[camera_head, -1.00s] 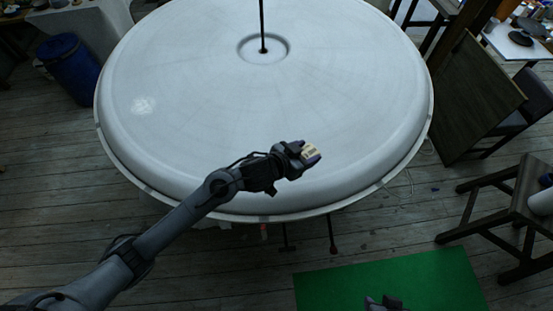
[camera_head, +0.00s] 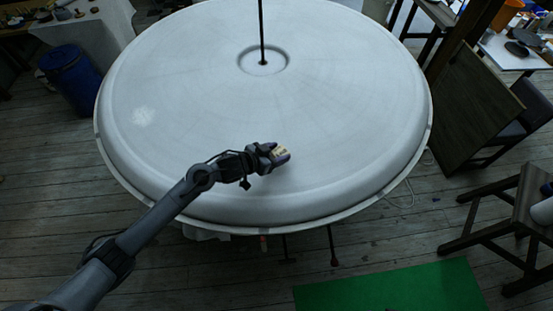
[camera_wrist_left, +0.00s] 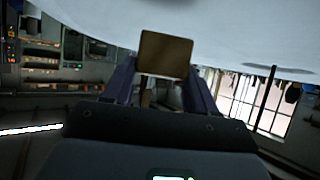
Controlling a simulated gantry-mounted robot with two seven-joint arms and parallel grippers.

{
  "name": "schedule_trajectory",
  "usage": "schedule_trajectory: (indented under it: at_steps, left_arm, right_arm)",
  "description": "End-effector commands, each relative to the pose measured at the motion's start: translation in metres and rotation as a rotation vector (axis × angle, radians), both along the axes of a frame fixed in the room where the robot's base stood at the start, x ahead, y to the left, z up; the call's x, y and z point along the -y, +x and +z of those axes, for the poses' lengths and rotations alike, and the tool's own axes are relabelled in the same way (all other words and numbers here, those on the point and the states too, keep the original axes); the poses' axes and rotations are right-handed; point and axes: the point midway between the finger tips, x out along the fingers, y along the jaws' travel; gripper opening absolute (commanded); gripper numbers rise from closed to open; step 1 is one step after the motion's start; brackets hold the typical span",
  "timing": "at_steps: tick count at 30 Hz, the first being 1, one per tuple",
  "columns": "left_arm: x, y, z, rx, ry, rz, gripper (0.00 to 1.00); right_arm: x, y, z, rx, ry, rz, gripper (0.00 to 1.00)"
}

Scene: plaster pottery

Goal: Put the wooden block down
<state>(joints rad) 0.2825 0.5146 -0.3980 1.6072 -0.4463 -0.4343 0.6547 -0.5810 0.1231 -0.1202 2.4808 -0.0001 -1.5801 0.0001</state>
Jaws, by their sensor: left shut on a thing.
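The wooden block (camera_head: 279,149) is small and pale, and sits between the fingers of my left gripper (camera_head: 282,155) in the head view. In the left wrist view the block (camera_wrist_left: 165,54) shows as a brown square face between the two dark fingers of the gripper (camera_wrist_left: 161,75). My left gripper is shut on it, over the near middle part of the large round white plaster disc (camera_head: 330,100). I cannot tell from these views whether the block touches the disc. My right gripper is not in view.
A thin dark rod (camera_head: 261,30) stands up from the disc's centre. A blue barrel (camera_head: 70,68) is at the left, a wooden stool (camera_head: 510,220) at the right, and a green mat (camera_head: 390,290) on the floor in front. The disc's top is otherwise clear.

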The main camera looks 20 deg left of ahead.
Motion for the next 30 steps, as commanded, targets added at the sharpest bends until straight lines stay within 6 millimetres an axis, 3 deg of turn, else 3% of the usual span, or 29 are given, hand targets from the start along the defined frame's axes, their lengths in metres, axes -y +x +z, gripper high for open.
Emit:
schedule_trajectory:
  at_steps: [9, 22, 23, 27, 30]
  left_arm:
    - [0.000, -0.001, -0.035, -0.002, -0.001, 0.001, 0.27]
    - [0.001, -0.001, -0.041, 0.000, 0.000, 0.000, 0.27]
    - [0.001, -0.001, -0.042, -0.001, 0.000, 0.000, 0.58]
    - [0.001, -0.001, -0.041, -0.001, 0.000, 0.000, 0.80]
    - [0.001, -0.001, -0.041, -0.001, 0.000, 0.000, 0.83]
  right_arm:
    - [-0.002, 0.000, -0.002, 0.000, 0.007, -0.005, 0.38]
    - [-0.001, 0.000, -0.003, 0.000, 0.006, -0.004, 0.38]
    - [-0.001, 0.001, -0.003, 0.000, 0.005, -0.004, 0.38]
    - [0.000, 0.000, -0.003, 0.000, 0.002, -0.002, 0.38]
    - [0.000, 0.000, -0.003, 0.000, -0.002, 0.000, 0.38]
